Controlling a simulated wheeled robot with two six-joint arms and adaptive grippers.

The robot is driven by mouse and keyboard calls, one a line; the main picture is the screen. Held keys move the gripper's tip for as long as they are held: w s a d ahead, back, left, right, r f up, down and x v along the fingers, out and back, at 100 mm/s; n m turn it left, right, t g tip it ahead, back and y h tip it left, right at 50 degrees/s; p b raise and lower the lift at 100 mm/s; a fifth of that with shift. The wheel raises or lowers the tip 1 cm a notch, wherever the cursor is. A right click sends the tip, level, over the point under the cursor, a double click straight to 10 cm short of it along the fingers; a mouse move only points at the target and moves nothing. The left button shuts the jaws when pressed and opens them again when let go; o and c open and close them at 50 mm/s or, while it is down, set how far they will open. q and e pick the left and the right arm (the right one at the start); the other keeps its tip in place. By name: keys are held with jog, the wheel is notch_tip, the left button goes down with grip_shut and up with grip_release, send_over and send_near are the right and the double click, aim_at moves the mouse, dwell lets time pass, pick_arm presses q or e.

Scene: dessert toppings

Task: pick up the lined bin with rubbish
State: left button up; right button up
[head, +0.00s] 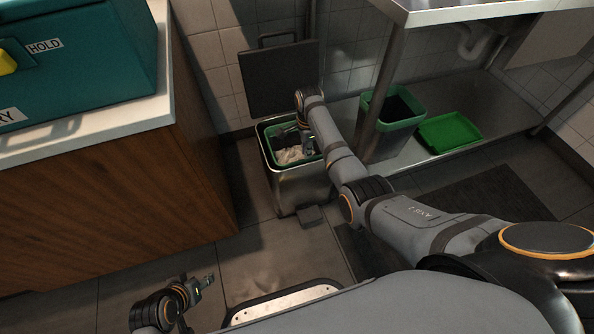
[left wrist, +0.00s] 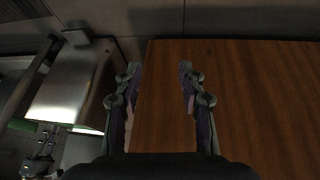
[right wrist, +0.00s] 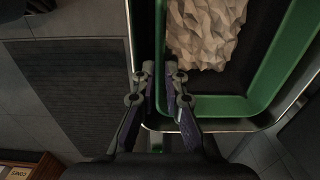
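The green inner bin (head: 268,146) sits inside a steel pedal bin (head: 299,190) with its lid (head: 279,78) raised. Pale crumpled rubbish (head: 290,155) lies in it and also shows in the right wrist view (right wrist: 206,32). My right gripper (head: 305,143) is at the bin's opening. In the right wrist view its fingers (right wrist: 161,72) are drawn close together, one on each side of the green bin's wall (right wrist: 215,108), and appear shut on it. My left gripper (head: 211,281) is open and empty, low over the floor; its fingers (left wrist: 160,72) are apart before the wooden cabinet.
The wooden cabinet (head: 95,205) stands left of the pedal bin. A dark mat (head: 480,200) lies on the floor; floor before the bin is clear.

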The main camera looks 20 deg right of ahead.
jog(key=shift+f+b, duration=0.65)
jog(key=shift+f, duration=0.4)
jog(key=shift+a+f+b, duration=0.1)
jog(key=shift+f+b, duration=0.2)
jog(key=shift+f, duration=0.2)
notch_tip(320, 180, down, 2)
jog(key=shift+s+f+b, duration=0.1)
jog(key=shift+f+b, duration=0.05)
jog(key=shift+b, duration=0.5)
pick_arm(q)
jog(key=w+r+t, duration=0.4)
jog(key=w+r, duration=0.1)
jog(key=r, duration=0.1)
jog(key=w+a+r+t, duration=0.1)
jog(key=w+r+t, duration=0.2)
jog(key=w+r, duration=0.2)
jog(key=w+r+t, duration=0.4)
jog(key=w+r, duration=0.2)
jog(key=r, duration=0.1)
jog(key=shift+w+a+r+t, duration=0.1)
jog(key=shift+a+r+t, duration=0.05)
jog(key=shift+r+t, duration=0.2)
pick_arm(e)
grip_shut()
